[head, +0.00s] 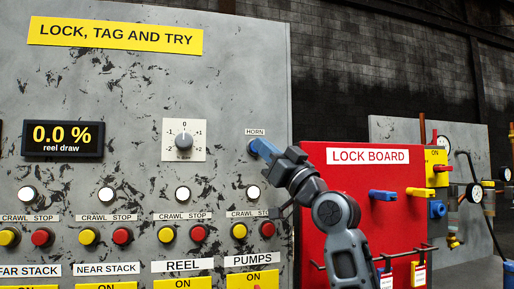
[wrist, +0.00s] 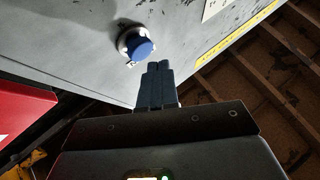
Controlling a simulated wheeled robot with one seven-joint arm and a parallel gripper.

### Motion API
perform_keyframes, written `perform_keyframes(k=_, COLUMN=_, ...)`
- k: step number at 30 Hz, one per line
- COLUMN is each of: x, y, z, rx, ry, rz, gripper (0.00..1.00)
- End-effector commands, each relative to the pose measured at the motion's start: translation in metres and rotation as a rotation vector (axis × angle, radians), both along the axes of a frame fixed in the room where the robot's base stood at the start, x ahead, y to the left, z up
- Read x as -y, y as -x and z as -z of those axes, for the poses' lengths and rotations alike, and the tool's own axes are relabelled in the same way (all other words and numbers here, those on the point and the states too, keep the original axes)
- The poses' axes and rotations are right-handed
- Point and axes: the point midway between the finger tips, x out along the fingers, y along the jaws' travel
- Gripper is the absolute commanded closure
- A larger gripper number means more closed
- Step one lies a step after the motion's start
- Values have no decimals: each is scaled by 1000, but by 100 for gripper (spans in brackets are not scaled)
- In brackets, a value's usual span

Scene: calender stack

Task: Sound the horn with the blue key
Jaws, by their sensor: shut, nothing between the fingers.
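The blue key is a round blue button in a pale ring on the grey panel, seen in the wrist view (wrist: 139,48). In the wrist view my fingertips (wrist: 158,64) are below and slightly right of the button, with a small gap in the picture. I cannot tell how far they are from the panel's face.
A dial (head: 184,141) is left of the horn on the grey panel (head: 230,75). A white lamp (head: 253,192) and yellow (head: 239,231) and red (head: 267,229) buttons are below. The red lock board (head: 315,220) stands to the right, with a blue piece (head: 382,196) on it.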

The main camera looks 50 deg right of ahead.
Motion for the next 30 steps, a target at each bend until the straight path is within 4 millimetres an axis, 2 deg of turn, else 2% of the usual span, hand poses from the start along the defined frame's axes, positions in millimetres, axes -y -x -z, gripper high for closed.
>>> perform_keyframes(k=30, x=6, y=-8, z=0, rx=0, ry=0, rz=0, gripper=100)
